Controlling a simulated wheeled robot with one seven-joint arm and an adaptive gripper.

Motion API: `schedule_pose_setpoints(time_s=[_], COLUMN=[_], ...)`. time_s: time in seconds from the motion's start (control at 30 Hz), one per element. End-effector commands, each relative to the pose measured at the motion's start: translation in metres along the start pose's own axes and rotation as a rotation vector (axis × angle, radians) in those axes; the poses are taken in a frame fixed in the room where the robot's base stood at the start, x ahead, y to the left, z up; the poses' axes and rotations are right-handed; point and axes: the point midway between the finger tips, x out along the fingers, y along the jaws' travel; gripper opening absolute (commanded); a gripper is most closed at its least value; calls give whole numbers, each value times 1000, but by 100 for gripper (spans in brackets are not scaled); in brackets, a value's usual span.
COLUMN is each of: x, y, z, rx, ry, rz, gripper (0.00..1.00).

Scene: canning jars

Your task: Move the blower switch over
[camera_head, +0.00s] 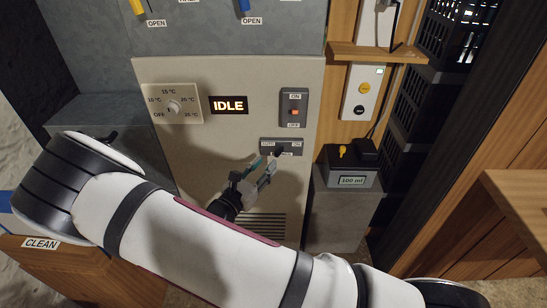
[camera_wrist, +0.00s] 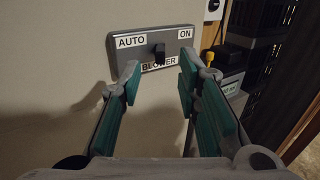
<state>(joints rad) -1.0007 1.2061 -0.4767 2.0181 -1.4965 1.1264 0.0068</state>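The blower switch is a grey plate with white AUTO, ON and BLOWER labels (camera_wrist: 118,53) on the pale panel; it also shows in the head view (camera_head: 265,149). Its black lever (camera_wrist: 160,52) stands near the middle of the plate, between AUTO at left and ON at right; I cannot tell which side it is set to. My gripper (camera_head: 264,164) is open and empty, just below and in front of the plate. In the wrist view its teal-padded fingers (camera_wrist: 160,75) are spread, with the lever seen between and beyond their tips. I see no clear contact.
Above the blower plate is an ON/OFF rocker switch (camera_head: 294,108). A lit IDLE display (camera_head: 229,105) and a temperature dial (camera_head: 174,107) are at left. A grey box labelled 100 ml (camera_head: 353,181) stands at right. A vent (camera_head: 265,226) is below.

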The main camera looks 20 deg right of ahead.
Motion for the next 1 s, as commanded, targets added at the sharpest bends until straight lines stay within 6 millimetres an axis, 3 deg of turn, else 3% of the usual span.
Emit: schedule_pose_setpoints(time_s=[0.1,0.3,0.73,0.77,0.9,1.0], x=[24,49,59,59,59,59], y=[-1,-1,0,0,0,0], z=[-1,-1,0,0,0,0], rx=[-1,0,0,0,0,0], ry=[-1,0,0,0,0,0], rz=[-3,-2,0,0,0,0], gripper=[31,31,31,29,0,0])
